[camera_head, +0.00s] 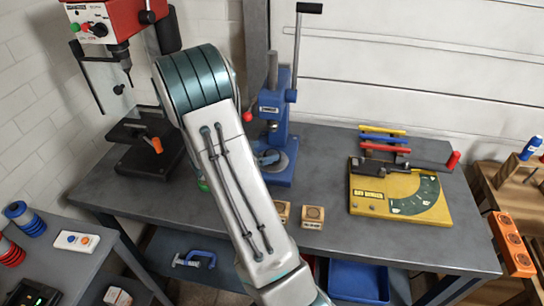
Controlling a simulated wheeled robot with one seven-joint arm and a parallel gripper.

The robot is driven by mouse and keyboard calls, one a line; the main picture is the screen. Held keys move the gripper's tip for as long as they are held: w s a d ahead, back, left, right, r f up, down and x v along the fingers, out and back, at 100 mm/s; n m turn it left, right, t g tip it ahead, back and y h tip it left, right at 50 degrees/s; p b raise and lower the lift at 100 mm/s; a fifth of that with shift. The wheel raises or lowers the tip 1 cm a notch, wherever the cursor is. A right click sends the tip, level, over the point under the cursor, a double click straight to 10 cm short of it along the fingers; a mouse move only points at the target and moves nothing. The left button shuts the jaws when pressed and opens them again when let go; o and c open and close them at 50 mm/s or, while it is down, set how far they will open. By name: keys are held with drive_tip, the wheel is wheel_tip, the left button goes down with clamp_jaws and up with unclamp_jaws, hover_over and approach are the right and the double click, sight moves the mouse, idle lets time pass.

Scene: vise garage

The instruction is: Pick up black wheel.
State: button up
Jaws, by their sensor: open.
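I cannot make out a separate black wheel in the head view. At the far left edge, a stack of red and dark discs (9,250) is partly cut off by the frame. A stack of blue and dark discs (24,218) stands just behind it on a grey side table (75,262). My arm runs from the upper left down through the middle and leaves at the bottom edge. My gripper is out of view, so its place relative to any wheel does not show.
The grey workbench (330,160) holds a red drill press (105,20), a blue arbor press (275,125), two small wooden blocks (312,217) and a yellow bending tool (400,195). A blue clamp (194,260) and blue bin (358,281) sit below. The bench's front right is clear.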

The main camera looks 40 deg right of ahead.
sight(276, 151)
drive_tip(key=shift+s+p+x, duration=0.15)
drive_tip(key=shift+p+x, duration=0.2)
drive_tip(key=shift+x, duration=1.2)
drive_tip(key=shift+s+p+x, duration=0.15)
drive_tip(key=shift+p+x, duration=0.15)
drive_tip(key=shift+x, duration=1.3)
drive_tip(key=shift+f, duration=0.1)
drive_tip(key=c, duration=1.2)
